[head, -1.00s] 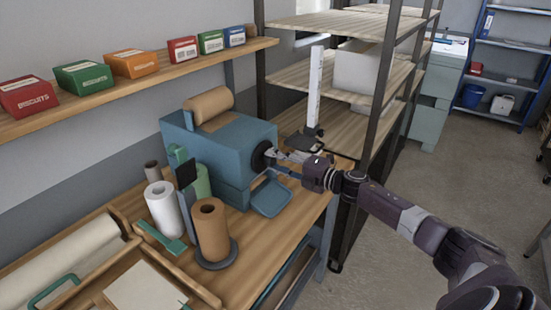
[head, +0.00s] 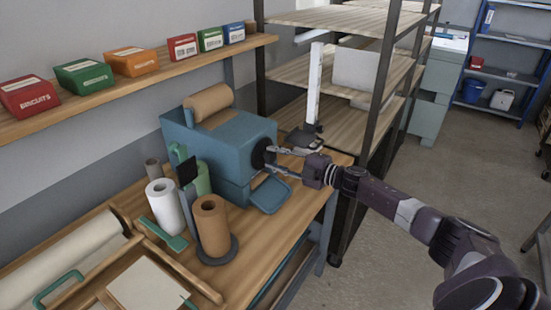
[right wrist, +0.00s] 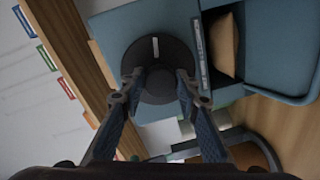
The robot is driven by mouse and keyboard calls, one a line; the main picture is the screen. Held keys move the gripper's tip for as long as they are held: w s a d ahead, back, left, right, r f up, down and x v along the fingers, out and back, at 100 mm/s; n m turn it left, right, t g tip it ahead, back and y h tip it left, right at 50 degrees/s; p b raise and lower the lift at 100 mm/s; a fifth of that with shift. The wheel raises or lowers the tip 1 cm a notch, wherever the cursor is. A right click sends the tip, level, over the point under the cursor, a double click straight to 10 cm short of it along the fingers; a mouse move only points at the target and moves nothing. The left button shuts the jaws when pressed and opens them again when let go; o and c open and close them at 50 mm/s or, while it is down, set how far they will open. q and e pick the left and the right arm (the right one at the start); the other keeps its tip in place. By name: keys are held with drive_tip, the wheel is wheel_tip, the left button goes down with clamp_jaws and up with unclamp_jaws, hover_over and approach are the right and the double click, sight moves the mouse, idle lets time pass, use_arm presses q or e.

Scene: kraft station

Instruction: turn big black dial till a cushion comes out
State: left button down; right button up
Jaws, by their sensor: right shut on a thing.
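The big black dial (head: 258,153) is on the right-hand face of a blue machine (head: 225,146). In the right wrist view the dial (right wrist: 157,52) is a round black disc with a pale mark and a central knob. My right gripper (head: 268,159) is at the dial, and in the right wrist view its fingers (right wrist: 158,82) are on either side of the knob, shut on it. A tan paper piece, perhaps a cushion (right wrist: 224,46), shows in the machine's opening above the blue tray (right wrist: 272,50). In the head view I cannot make it out. My left gripper is not in view.
A brown paper roll (head: 208,101) lies on top of the machine. A white roll (head: 165,207) and a brown roll (head: 212,226) stand in front of it on the wooden bench (head: 275,232). A shelf rack (head: 300,72) is behind my right arm.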

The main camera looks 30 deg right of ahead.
drive_tip(key=shift+f, duration=0.15)
drive_tip(key=o, duration=1.2)
drive_tip(key=shift+c, duration=0.2)
drive_tip(key=v, duration=1.2)
